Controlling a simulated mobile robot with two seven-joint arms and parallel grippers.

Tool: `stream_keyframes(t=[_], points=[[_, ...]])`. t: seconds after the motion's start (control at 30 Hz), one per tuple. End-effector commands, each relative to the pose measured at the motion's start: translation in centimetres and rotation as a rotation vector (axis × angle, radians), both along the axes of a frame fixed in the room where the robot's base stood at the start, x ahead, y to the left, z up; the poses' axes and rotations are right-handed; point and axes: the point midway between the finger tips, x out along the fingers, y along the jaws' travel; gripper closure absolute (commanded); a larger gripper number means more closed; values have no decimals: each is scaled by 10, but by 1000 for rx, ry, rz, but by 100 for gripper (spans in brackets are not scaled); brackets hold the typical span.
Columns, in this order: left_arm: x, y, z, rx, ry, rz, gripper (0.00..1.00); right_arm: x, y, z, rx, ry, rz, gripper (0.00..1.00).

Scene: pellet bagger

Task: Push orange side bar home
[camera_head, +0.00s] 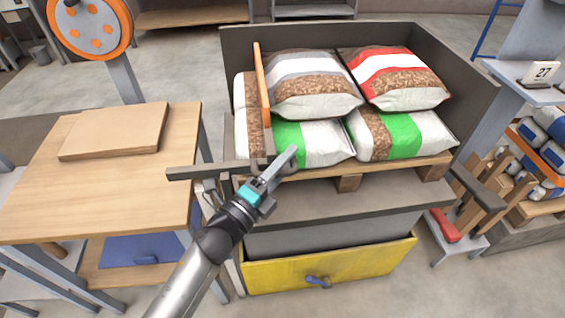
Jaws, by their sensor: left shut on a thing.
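The orange side bar (262,88) runs along the left side of the stacked pellet bags, from the back toward the front edge of the bin. Its near end meets a grey crossbar (207,171) at the front left. My left gripper (276,168) is at this near end, its jaws shut around a part there; exactly which piece lies between the fingers is partly hidden by the gripper. My right gripper is not in view.
Bags with grey (309,85), red (396,78) and green (402,134) bands sit on a wooden pallet (347,183) inside dark walls (465,70). A wooden table (130,190) with a board (115,131) stands left. A yellow drawer (370,266) is below.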

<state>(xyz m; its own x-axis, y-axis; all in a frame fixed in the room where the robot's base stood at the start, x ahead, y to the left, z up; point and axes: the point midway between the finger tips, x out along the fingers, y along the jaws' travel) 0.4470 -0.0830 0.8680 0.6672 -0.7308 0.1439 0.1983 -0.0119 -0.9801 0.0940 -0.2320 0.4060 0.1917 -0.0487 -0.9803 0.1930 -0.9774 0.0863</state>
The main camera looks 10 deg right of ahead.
Motion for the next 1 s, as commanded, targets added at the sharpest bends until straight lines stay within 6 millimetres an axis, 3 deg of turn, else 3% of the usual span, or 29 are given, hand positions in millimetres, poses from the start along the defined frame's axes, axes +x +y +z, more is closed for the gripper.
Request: stream_keyframes(t=[0.1, 0.63, 1.0], points=[[-1, -2, 4, -7, -6, -5, 50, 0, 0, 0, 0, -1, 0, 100], [-4, 5, -3, 3, 3, 2, 50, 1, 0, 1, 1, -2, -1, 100], [-50, 55, -13, 6, 5, 1, 50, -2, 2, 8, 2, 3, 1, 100]])
